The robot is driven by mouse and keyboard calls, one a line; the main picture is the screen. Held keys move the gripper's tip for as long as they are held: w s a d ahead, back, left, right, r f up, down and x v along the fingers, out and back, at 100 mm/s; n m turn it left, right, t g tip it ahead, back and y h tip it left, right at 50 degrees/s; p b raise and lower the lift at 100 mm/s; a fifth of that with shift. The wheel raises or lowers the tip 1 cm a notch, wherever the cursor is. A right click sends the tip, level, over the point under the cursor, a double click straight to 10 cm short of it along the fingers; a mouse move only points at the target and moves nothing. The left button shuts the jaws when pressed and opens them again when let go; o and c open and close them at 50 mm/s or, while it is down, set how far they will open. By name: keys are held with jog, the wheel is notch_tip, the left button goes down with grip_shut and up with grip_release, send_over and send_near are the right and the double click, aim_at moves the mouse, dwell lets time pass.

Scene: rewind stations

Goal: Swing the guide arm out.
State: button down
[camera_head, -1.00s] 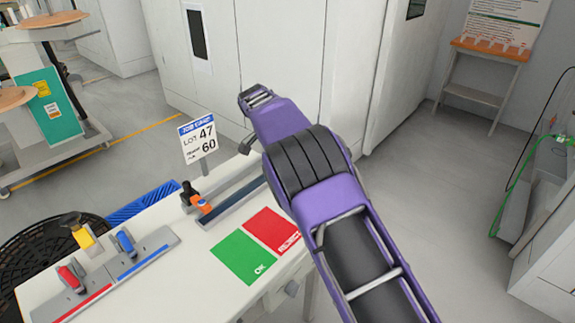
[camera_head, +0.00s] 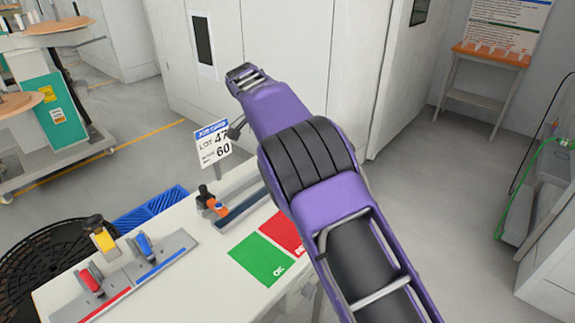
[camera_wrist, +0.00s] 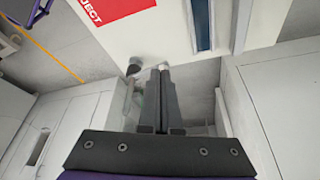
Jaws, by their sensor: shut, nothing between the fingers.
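My gripper (camera_wrist: 161,85) shows in the wrist view as two dark fingers side by side, shut with nothing between them. Its tips overlap the edge of the white table (camera_wrist: 205,75). A dark rounded knob (camera_wrist: 134,66) shows at that edge, just left of the fingertips. A pale piece beside it is partly hidden by the tips. I cannot tell whether these belong to the guide arm, or whether fingers and knob touch. In the head view my purple arm covers the table's right end, and I cannot pick out the guide arm with certainty.
The table holds a green OK card (camera_head: 262,259), a red reject card (camera_head: 284,233), an orange clamp (camera_head: 216,207) on a rail, a lot sign (camera_head: 213,146) and a plate with coloured handles (camera_head: 150,262). White cabinets (camera_head: 285,60) stand behind.

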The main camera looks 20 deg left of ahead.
jog(key=v, duration=0.2)
jog(key=shift+s+a+r, duration=0.1)
jog(key=shift+r, duration=0.1)
dwell(0.3)
